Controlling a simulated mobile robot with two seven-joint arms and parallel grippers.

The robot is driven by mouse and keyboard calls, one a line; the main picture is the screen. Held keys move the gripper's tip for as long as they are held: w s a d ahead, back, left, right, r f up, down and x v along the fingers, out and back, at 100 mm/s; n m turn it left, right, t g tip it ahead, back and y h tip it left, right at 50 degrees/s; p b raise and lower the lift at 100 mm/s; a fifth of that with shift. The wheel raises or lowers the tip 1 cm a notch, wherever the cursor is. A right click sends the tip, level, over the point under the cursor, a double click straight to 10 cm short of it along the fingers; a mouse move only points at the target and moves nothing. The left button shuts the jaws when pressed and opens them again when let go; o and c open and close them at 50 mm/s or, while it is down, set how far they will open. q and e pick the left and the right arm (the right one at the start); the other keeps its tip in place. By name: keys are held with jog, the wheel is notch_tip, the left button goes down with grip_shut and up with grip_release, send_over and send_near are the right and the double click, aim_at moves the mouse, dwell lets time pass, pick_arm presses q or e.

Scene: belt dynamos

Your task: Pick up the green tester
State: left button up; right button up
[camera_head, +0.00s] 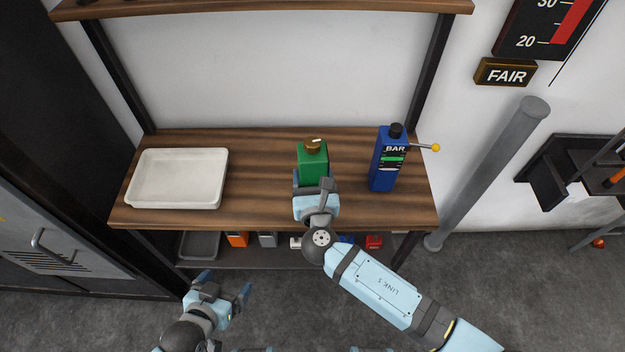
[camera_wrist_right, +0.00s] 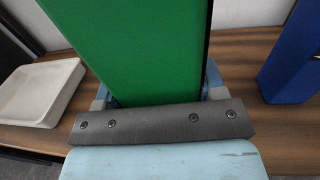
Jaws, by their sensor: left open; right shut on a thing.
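The green tester (camera_head: 313,158) is a green box with a brown-and-white top, upright on the wooden bench, right of its middle. My right gripper (camera_head: 314,184) is at its front and shut on it. In the right wrist view the green tester (camera_wrist_right: 145,50) fills the middle between the fingers (camera_wrist_right: 158,95). Its lower part is hidden by the gripper; I cannot tell whether it still touches the bench. My left gripper (camera_head: 221,285) is open and empty, low in front of the bench.
A blue tester marked BAR (camera_head: 384,172) stands close on the right, with a yellow-tipped lever sticking out. A white tray (camera_head: 133,193) is on the left of the wooden bench (camera_head: 255,215). Bench between tray and green tester is clear. A lower shelf holds several small items.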

aim_at(314, 170)
pick_arm(q)
notch_tip(314, 170, up, 2)
jog(key=shift+r+p, duration=0.25)
jog(key=shift+p, duration=1)
pick_arm(e)
notch_tip(314, 170, up, 18)
jog(key=shift+r, duration=0.1)
jog(key=shift+f+b, duration=2.45)
jog(key=shift+f, duration=2.5)
jog(key=shift+f+b, duration=0.4)
jog(key=shift+f, duration=0.35)
jog(key=shift+f+b, duration=1.25)
jog(key=shift+f, duration=1)
jog(key=shift+s+f+b, duration=0.1)
jog(key=shift+f+b, duration=0.35)
jog(key=shift+f, duration=0.35)
jog(key=shift+f+b, duration=0.35)
jog(key=shift+f, duration=0.25)
pick_arm(q)
notch_tip(314, 170, down, 8)
jog(key=shift+w+d+n, duration=0.3)
jog(key=shift+d, duration=0.05)
jog(key=shift+a, duration=0.2)
pick_arm(e)
jog(key=shift+f, duration=0.45)
